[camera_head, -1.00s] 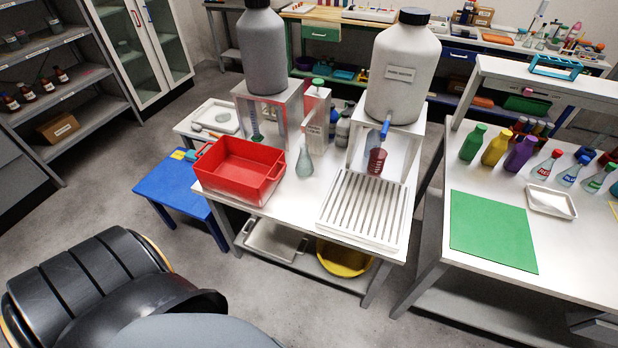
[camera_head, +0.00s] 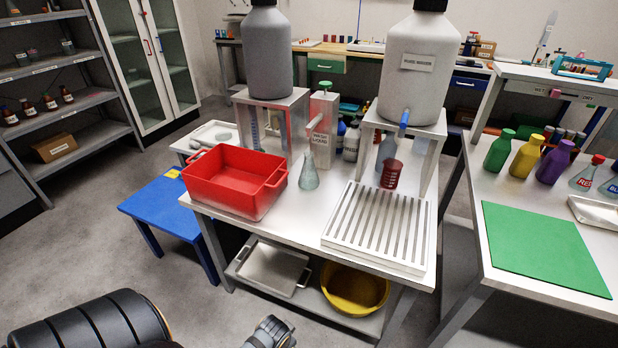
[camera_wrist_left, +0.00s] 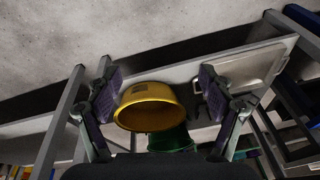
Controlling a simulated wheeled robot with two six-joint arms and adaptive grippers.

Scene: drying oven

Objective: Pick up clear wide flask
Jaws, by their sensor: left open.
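A clear, greyish conical flask (camera_head: 308,172) stands upright on the white table (camera_head: 285,215), between the red bin and the drying rack in the head view. My left gripper (camera_wrist_left: 160,78) is open and empty in the left wrist view, its fingers spread wide, facing the table's lower shelf. In the head view only a small part of it shows at the bottom edge, in front of the table and apart from the flask. The flask does not show in the wrist view. My right gripper is not in view.
A red bin (camera_head: 213,202) stands left of the flask; a white slatted rack (camera_head: 379,226) and dark red beaker (camera_head: 391,174) are right. A pump bottle (camera_head: 323,125) stands behind. The lower shelf holds a yellow tub (camera_head: 354,290) and grey tray (camera_head: 270,271).

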